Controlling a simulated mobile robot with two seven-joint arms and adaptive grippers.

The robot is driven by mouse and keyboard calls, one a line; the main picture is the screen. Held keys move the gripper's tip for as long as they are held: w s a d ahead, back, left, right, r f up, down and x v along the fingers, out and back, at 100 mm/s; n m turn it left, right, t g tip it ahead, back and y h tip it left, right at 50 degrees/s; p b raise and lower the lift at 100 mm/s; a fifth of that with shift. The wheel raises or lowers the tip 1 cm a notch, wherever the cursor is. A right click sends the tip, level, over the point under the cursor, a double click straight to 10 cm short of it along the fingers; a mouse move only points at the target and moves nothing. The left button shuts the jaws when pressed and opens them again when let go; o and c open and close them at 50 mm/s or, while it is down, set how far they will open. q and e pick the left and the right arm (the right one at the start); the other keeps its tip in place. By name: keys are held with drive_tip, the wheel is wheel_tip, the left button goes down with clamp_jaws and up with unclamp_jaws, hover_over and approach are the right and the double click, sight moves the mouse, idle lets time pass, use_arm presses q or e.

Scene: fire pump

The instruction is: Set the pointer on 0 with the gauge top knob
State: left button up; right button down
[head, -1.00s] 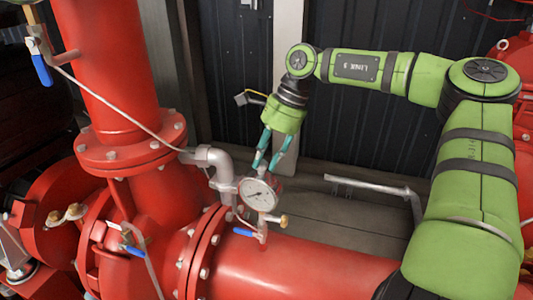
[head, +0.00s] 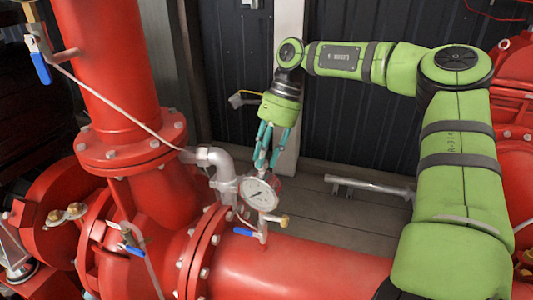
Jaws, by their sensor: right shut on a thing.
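The pressure gauge (head: 260,194) has a round white dial and stands on a short pipe fitting above the red horizontal pipe. Its thin dark pointer seems to lie toward the lower left, but the dial numbers are too small to read. My right gripper (head: 267,164) comes down from above, its teal fingers shut at the top edge of the gauge. The top knob is hidden between the fingertips, and they are closed on it. My left gripper is not in view.
A blue-handled valve (head: 244,232) and a small brass fitting (head: 283,221) sit just below the gauge. A grey elbow pipe (head: 216,160) stands close on the left. A grey pipe (head: 368,185) lies to the right, with open floor behind the gauge.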

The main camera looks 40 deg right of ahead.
drive_tip(key=shift+w+r, duration=0.1)
drive_tip(key=c, duration=1)
unclamp_jaws()
drive_tip(key=shift+a, duration=0.1)
drive_tip(key=shift+o, duration=0.2)
drive_tip(key=shift+a, duration=0.1)
drive_tip(key=shift+r, duration=0.1)
drive_tip(key=v, duration=1.1)
drive_tip(key=shift+r, duration=0.35)
drive_tip(key=shift+w, duration=0.1)
